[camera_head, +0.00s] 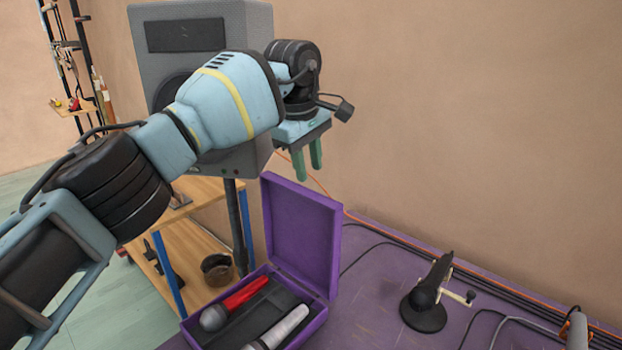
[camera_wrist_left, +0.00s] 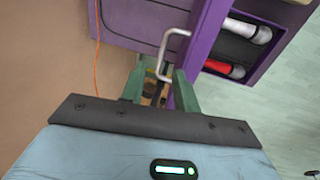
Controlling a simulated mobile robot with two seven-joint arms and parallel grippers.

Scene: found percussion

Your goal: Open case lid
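The purple case (camera_head: 318,322) sits at the front of the purple table, with its lid (camera_head: 303,238) standing upright, open. Inside lie a red microphone (camera_head: 245,292) and a silver one (camera_head: 283,328) in dark padding. My left gripper (camera_head: 307,160) is above the lid, pointing down, with two green fingers apart and nothing seen between them. In the left wrist view, the fingers (camera_wrist_left: 158,92) are beside the lid's edge (camera_wrist_left: 205,45), and a pale bent handle (camera_wrist_left: 174,52) shows near the fingertips. Whether they touch it, I cannot tell. My right gripper is out of view.
A grey speaker (camera_head: 235,165) on a pole stands behind my left arm. A wooden shelf (camera_head: 185,265) holds a dark bowl (camera_head: 217,269). A black stand with a crank (camera_head: 425,308) sits right of the case. Cables run along the table's back edge. Table is clear between case and stand.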

